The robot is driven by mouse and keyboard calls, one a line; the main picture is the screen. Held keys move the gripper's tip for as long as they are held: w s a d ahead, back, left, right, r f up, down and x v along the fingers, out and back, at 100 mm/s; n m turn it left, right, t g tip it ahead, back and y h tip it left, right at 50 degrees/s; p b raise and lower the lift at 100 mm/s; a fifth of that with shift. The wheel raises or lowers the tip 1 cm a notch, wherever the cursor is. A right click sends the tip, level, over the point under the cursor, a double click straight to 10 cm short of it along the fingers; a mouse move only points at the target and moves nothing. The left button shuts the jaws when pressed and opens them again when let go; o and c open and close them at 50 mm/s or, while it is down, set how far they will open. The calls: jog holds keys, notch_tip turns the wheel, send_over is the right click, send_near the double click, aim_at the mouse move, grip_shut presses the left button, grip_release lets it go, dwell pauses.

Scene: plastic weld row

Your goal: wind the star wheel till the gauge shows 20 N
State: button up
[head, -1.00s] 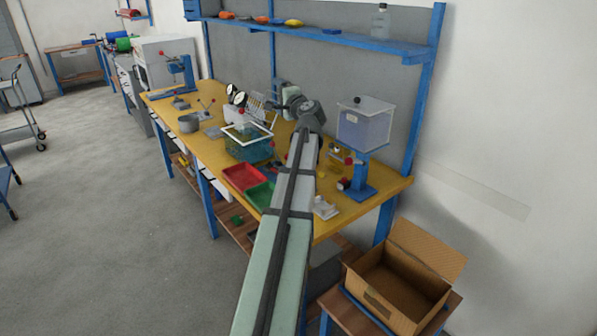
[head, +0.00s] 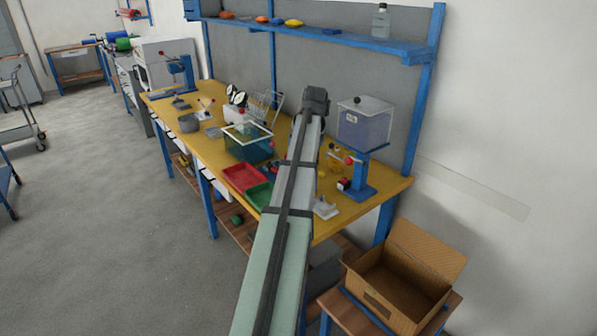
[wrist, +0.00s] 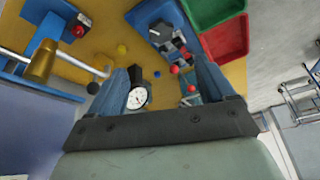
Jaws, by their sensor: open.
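My gripper (wrist: 165,68) is open in the wrist view, its two blue-grey fingers apart with nothing held between them. A round white dial gauge (wrist: 138,99) with a dark body shows beside the left finger; its reading is too small to make out. Red balls (wrist: 174,69) near a dark and blue fixture (wrist: 168,34) show between the fingers. They may be the star wheel's knobs, but I cannot tell. In the head view my arm hides the gripper and much of this part of the bench.
On the yellow bench (head: 211,148) are a red tray (head: 243,177), a green tray (head: 261,194) and a glass-sided tank (head: 248,143). A clear bin on a blue stand (head: 365,125) is right of my arm. An open cardboard box (head: 400,285) stands at front right.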

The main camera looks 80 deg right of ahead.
jog(key=shift+n, duration=0.5)
jog(key=x, duration=1.3)
jog(key=shift+w+f, duration=0.15)
jog(key=shift+f, duration=0.3)
jog(key=c, duration=1.1)
jog(key=shift+o, duration=0.2)
jog(key=shift+w+m+g, duration=0.1)
jog(key=shift+m+g, duration=0.5)
jog(key=shift+m, duration=1)
